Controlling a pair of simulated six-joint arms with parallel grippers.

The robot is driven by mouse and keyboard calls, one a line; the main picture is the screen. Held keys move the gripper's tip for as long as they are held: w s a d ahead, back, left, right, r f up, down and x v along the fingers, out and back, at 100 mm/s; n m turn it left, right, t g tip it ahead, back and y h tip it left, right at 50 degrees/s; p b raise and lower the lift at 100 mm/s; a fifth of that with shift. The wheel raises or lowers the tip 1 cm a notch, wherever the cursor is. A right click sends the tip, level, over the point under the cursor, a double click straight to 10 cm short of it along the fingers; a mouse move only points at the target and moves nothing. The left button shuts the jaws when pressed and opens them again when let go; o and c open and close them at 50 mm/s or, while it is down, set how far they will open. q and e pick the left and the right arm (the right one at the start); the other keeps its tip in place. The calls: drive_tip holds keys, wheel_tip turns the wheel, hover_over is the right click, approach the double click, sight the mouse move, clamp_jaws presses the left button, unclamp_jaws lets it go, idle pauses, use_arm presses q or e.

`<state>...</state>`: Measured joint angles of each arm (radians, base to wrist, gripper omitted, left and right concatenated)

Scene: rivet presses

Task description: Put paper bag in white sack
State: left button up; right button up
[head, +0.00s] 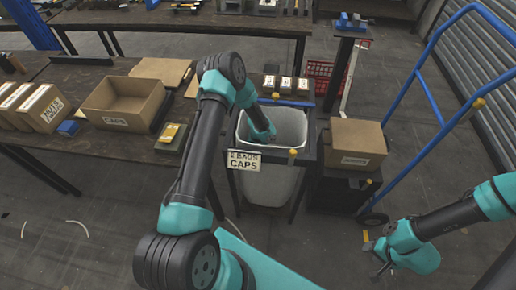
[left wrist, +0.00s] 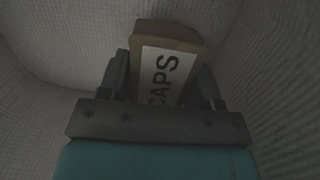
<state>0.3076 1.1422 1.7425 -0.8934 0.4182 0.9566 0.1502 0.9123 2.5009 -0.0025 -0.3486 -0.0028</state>
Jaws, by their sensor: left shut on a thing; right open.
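The white sack (head: 288,128) hangs open in a dark frame at the centre, with a sign reading "BAGS CAPS" (head: 244,161) on its front. My left arm reaches down into it, and the fingers are hidden there in the head view. In the left wrist view, my left gripper (left wrist: 162,88) is shut on a brown paper bag (left wrist: 190,35) with a white "CAPS" label. The sack's pale woven walls (left wrist: 60,40) surround the bag. My right gripper (head: 378,270) is open and empty, low at the right, away from the sack.
An open "CAPS" carton (head: 112,118) and several labelled bags (head: 42,108) stand on the left bench. A closed carton (head: 356,138) sits right of the sack. A blue trolley frame (head: 428,88) and red crate (head: 318,72) stand beyond.

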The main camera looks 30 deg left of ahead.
use_arm(q)
drive_tip(key=shift+s+d+f, duration=0.1)
drive_tip(key=shift+s+f, duration=0.05)
drive_tip(key=shift+f, duration=0.65)
drive_tip(key=shift+s+d+f, duration=0.1)
drive_tip(key=shift+s+f, duration=0.05)
drive_tip(key=shift+f, duration=0.65)
drive_tip(key=o, duration=1.1)
drive_tip(key=r, duration=0.6)
drive_tip(key=w+r, duration=0.1)
drive_tip(key=r, duration=0.4)
drive_tip(key=w+a+r, duration=0.1)
drive_tip(key=r, duration=0.5)
drive_tip(key=shift+w+r, duration=0.25)
drive_tip(key=shift+r, duration=0.1)
drive_tip(key=shift+a, duration=0.1)
drive_tip(key=shift+r, duration=13.15)
